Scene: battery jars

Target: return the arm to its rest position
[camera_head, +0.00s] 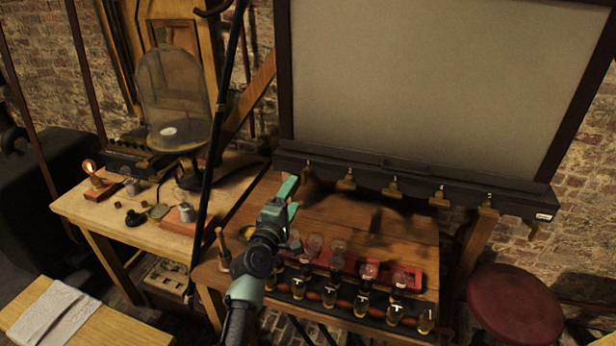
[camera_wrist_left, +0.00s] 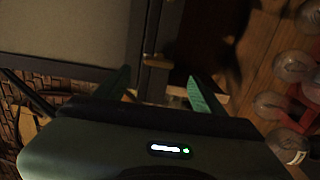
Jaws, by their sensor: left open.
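My left gripper (camera_head: 289,200) reaches in from the bottom of the head view, over the left part of the wooden table (camera_head: 395,240). Its green fingers are apart and nothing shows between them. In the left wrist view the two green fingertips (camera_wrist_left: 158,84) are also spread and empty, with the dark board frame and a brass clip (camera_wrist_left: 157,61) beyond them. My right gripper shows in neither view.
Several glass jars (camera_head: 362,304) stand in a dark rack along the table's front edge, right of my arm, by a red tray (camera_head: 350,264). A framed board (camera_head: 430,80) rises behind. A glass dome (camera_head: 173,95) stands left; a red stool (camera_head: 515,305) stands right.

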